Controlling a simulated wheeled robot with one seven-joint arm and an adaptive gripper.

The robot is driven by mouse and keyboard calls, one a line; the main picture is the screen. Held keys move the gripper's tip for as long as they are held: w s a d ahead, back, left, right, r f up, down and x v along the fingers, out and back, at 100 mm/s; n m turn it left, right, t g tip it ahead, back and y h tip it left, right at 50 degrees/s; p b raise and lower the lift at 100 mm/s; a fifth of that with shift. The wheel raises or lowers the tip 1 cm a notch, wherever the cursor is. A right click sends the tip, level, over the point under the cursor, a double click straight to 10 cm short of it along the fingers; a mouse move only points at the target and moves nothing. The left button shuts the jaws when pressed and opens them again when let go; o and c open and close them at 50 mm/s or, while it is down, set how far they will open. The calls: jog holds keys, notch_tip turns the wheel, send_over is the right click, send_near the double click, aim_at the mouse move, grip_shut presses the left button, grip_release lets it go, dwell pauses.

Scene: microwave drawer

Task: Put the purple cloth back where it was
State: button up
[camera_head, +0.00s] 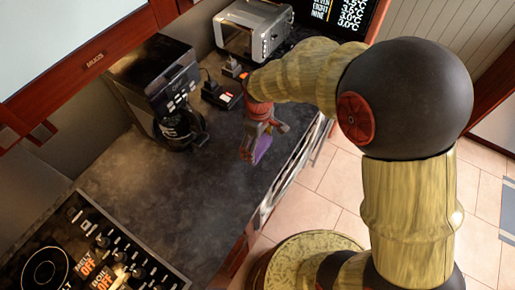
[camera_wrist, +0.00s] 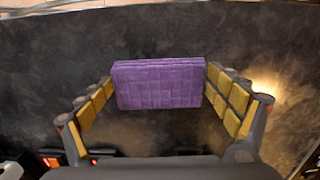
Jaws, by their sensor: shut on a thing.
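The purple cloth (camera_wrist: 160,83) is a folded, block-like piece with a square pattern, held between the yellow pads of my gripper (camera_wrist: 160,88) in the wrist view. The pads touch or nearly touch its left and right ends. In the head view, my gripper (camera_head: 258,143) points down over the dark counter, with the purple cloth (camera_head: 262,150) partly hidden in it. I cannot tell whether the cloth touches the counter.
The dark counter (camera_head: 130,190) is clear to the left of my gripper. A coffee machine (camera_head: 155,85) stands at the left, a silver toaster-like appliance (camera_head: 252,32) at the back, and a stove (camera_head: 90,250) at the front left. Small dark items (camera_head: 220,95) lie behind my gripper.

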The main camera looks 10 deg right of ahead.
aim_at(257, 148)
jog(key=shift+w+a+f, duration=0.1)
jog(key=shift+w+f, duration=0.95)
jog(key=shift+f, duration=0.2)
jog(key=shift+w+f+b, duration=0.15)
jog(key=shift+f+b, duration=0.25)
jog(key=shift+f, duration=1.2)
jog(key=o, duration=1.1)
jog(key=shift+f, duration=0.15)
